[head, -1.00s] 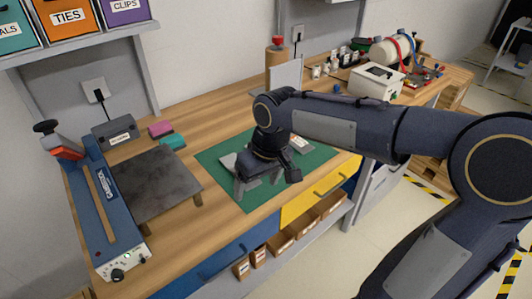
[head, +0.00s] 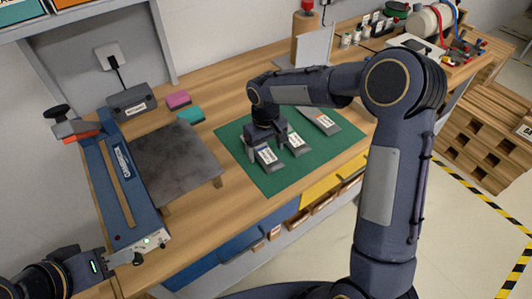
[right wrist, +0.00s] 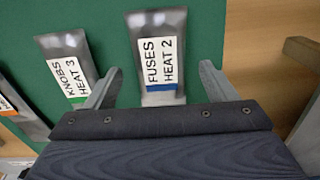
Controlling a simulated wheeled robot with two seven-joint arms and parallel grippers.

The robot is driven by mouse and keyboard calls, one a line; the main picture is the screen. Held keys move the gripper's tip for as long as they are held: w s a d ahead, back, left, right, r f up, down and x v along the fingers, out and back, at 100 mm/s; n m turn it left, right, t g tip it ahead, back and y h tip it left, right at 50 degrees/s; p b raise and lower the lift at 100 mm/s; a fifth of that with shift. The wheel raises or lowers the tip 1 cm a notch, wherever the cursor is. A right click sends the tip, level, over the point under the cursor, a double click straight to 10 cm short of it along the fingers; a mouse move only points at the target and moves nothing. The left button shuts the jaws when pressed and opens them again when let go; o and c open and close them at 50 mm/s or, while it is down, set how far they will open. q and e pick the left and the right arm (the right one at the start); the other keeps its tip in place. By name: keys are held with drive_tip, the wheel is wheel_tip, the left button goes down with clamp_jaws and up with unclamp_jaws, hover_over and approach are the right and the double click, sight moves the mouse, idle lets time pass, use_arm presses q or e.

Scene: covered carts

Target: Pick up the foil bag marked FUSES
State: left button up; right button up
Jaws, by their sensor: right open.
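The foil bag marked FUSES (right wrist: 161,45) is grey, with a white "FUSES HEAT 2" label and a blue stripe. In the right wrist view it lies between the tips of my right gripper (right wrist: 161,70), which is open, with green mat showing on both sides. In the head view the FUSES bag (head: 268,158) is the leftmost on the green mat, partly hidden by my right gripper (head: 267,148). My left gripper (head: 108,262) is at the lower left by the blue sealer; its jaws are unclear.
The KNOBS bag (right wrist: 68,65) lies just left of the left finger in the wrist view; a third bag (head: 322,121) lies farther right in the head view. The green mat (head: 275,183) is bare in front. A dark raised plate (head: 175,160) and the blue sealer (head: 125,180) stand left.

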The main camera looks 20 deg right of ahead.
drive_tip(key=shift+f, duration=0.55)
drive_tip(key=c, duration=1.1)
drive_tip(key=shift+r, duration=0.15)
